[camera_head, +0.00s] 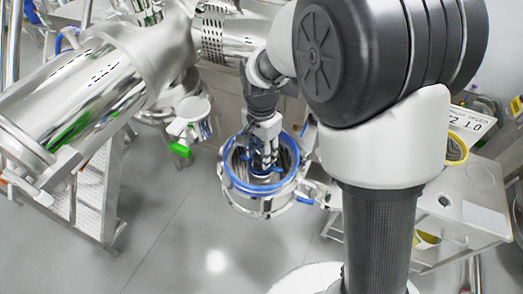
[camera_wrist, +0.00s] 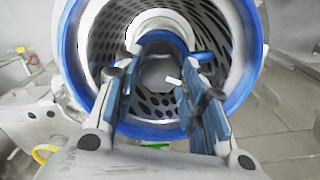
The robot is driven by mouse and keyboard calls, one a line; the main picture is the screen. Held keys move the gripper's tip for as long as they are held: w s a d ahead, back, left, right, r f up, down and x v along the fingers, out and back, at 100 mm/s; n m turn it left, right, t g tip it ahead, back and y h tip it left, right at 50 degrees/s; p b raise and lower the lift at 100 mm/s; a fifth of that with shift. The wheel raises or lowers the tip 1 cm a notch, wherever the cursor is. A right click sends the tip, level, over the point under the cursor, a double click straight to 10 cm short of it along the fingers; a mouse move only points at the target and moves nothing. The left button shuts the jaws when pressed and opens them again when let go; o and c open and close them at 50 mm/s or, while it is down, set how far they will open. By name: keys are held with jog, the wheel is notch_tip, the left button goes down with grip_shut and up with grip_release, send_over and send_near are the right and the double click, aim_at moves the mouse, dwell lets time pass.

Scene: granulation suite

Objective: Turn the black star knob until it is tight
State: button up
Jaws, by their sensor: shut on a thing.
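My gripper (camera_head: 263,155) reaches down into the open top of a round steel housing with a blue rim (camera_head: 228,182). In the wrist view its two fingers (camera_wrist: 161,75) stand apart, one on each side of a grey, lobed shape at the centre of the housing. This shape appears to be the star knob (camera_wrist: 158,72), and my gripper is shut on it. The knob's outline is partly hidden by the fingers, and how tight it sits cannot be seen. In the head view my gripper hides the knob.
A perforated screen (camera_wrist: 103,48) lines the housing close around my fingers. A steel bench (camera_head: 470,205) stands at the right. The floor in front is clear.

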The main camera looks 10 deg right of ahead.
dwell(0.4)
jog(key=o, duration=1.1)
jog(key=shift+c, duration=0.2)
jog(key=shift+r, duration=0.1)
notch_tip(320, 180, up, 12)
